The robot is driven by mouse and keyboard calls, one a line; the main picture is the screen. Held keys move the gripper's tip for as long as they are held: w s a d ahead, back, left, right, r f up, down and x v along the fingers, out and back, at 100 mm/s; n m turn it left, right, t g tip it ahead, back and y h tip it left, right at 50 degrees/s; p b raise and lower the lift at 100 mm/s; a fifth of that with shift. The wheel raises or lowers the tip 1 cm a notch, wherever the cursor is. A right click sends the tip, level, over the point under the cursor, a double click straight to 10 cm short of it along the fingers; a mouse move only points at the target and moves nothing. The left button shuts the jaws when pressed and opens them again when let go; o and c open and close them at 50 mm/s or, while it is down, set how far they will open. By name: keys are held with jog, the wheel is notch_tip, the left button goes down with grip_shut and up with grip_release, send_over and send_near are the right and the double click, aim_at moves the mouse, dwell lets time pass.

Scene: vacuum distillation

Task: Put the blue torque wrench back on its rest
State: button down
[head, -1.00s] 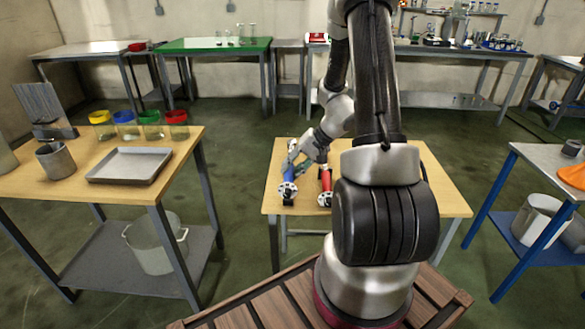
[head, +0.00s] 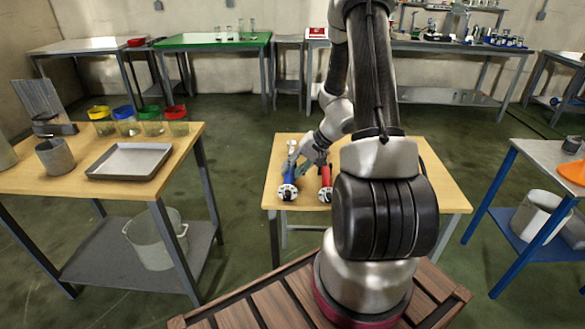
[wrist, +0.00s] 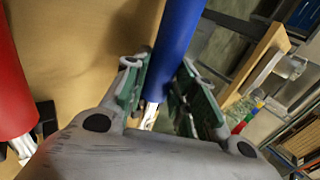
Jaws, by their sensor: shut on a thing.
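The blue torque wrench (head: 290,180) lies lengthwise over the left part of the small wooden table, its round end toward me. My gripper (head: 299,172) is shut on its blue handle from above. In the wrist view the handle (wrist: 178,42) passes between the two green-padded fingers (wrist: 163,92). A similar red wrench (head: 325,179) lies just to its right, roughly parallel; in the wrist view it is at the left (wrist: 12,85). A black support piece (wrist: 47,115) shows beside the red wrench. The blue wrench's rest is hidden, so I cannot tell whether they touch.
The small wooden table (head: 430,195) is bare on its right side. A table at left holds a metal tray (head: 130,160), a grey pot (head: 55,157) and several colour-lidded jars. A blue-framed table (head: 545,155) stands at right.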

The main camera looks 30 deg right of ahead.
jog(key=shift+f, duration=0.2)
jog(key=c, duration=1.1)
grip_release()
jog(key=v, duration=1.2)
